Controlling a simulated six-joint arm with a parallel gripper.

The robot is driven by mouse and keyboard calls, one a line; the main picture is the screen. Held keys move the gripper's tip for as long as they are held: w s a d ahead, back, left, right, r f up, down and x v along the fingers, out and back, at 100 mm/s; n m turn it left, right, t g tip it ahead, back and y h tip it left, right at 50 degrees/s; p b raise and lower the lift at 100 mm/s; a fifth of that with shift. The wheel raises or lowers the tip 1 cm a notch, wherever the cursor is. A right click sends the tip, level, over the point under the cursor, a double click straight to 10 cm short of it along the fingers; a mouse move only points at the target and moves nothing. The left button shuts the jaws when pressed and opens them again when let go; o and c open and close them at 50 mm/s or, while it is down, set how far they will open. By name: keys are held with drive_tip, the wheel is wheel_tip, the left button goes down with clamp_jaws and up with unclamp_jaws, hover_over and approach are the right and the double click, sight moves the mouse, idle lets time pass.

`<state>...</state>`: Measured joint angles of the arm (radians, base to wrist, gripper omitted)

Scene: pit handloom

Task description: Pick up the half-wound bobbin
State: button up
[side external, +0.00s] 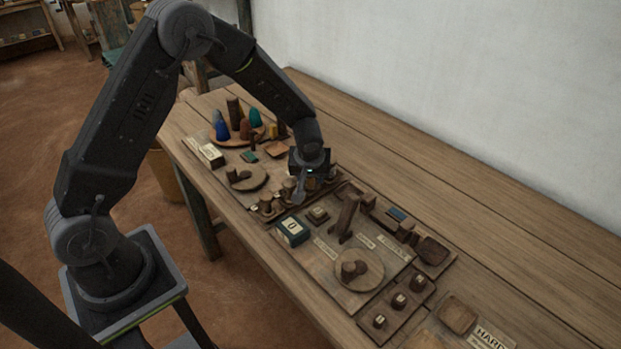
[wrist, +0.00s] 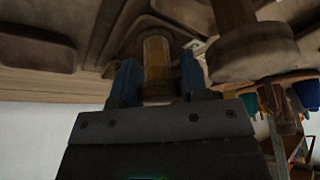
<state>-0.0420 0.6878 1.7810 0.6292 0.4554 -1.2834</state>
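A bobbin (wrist: 156,62) with yellow-brown thread stands between my two fingers in the wrist view. Its lower part is hidden behind the gripper body. My gripper (wrist: 158,80) has one blue-grey finger on each side of it, with a narrow gap at the right finger; I cannot tell if the left one touches. A second bobbin (wrist: 236,40) with a wide round flange is close on the right. In the side view my gripper (side external: 301,188) is low over the table, at a row of small bobbins (side external: 266,203). How full each bobbin is cannot be told there.
A round board with coloured cones (side external: 255,117) is farther back. A round wooden disc (side external: 358,270) lies toward the front. The table's wall side (side external: 400,160) is clear.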

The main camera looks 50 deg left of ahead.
drive_tip(key=c, duration=0.5)
drive_tip(key=shift+r, duration=0.1)
